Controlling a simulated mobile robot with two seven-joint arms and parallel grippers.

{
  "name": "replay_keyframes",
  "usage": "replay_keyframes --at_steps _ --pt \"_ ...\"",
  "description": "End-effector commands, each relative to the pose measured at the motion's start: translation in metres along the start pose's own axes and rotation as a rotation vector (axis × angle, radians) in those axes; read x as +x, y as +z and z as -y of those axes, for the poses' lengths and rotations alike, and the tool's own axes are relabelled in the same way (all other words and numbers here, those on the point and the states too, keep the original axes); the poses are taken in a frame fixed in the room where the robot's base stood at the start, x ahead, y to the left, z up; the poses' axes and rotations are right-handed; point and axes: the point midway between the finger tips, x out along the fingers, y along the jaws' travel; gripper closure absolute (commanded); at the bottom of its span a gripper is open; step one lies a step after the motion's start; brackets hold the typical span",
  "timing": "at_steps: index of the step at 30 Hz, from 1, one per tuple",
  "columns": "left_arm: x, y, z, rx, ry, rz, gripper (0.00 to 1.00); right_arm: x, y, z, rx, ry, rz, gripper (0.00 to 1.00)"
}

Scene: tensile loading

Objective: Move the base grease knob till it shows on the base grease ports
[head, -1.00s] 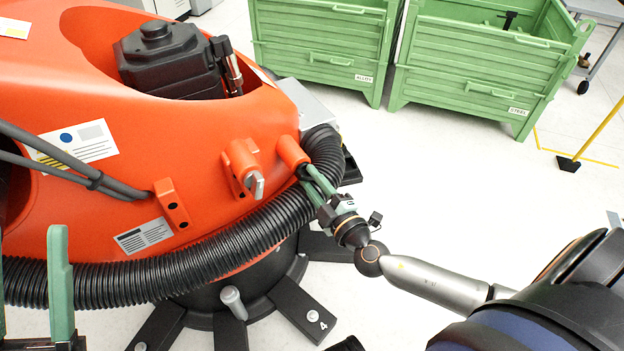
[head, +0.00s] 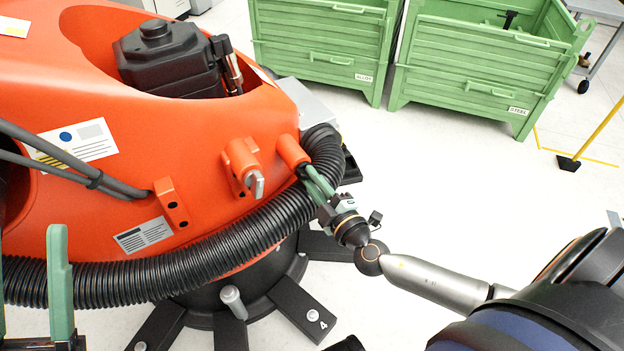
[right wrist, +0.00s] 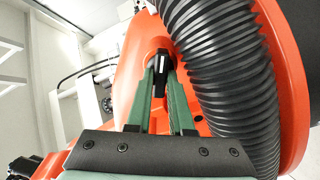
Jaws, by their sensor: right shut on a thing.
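The orange robot body (head: 210,130) fills the left of the head view. My right gripper (head: 308,172) is at an orange round boss (head: 291,151) on its right side. In the right wrist view my right gripper (right wrist: 160,75) is shut on a black knob (right wrist: 160,72) in this boss, likely the base grease knob. Its pointing direction is hard to tell. A second, grey knob (head: 257,184) sits on a boss to the left, apart from the gripper. An orange block with two dark holes (head: 171,203) is further left. My left gripper (head: 32,270) is open and empty at the lower left.
A thick black ribbed hose (head: 200,272) curves around the body, close beside my right gripper; it also shows in the right wrist view (right wrist: 225,70). Black base feet (head: 302,306) spread below. Green crates (head: 470,75) stand behind.

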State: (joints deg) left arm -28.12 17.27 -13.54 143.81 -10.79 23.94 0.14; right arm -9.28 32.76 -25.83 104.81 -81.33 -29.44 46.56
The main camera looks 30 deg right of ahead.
Motion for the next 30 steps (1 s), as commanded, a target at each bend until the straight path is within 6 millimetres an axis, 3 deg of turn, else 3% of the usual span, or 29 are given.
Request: replay_keyframes --at_steps 15,30 --pt "-0.028 0.029 -0.017 -0.022 0.015 0.020 0.50 -0.001 0.001 0.002 0.293 0.002 -0.002 1.00" --pt "-0.032 0.035 -0.022 -0.014 0.022 0.025 0.50 0.000 0.000 -0.002 0.547 0.001 -0.001 1.00"
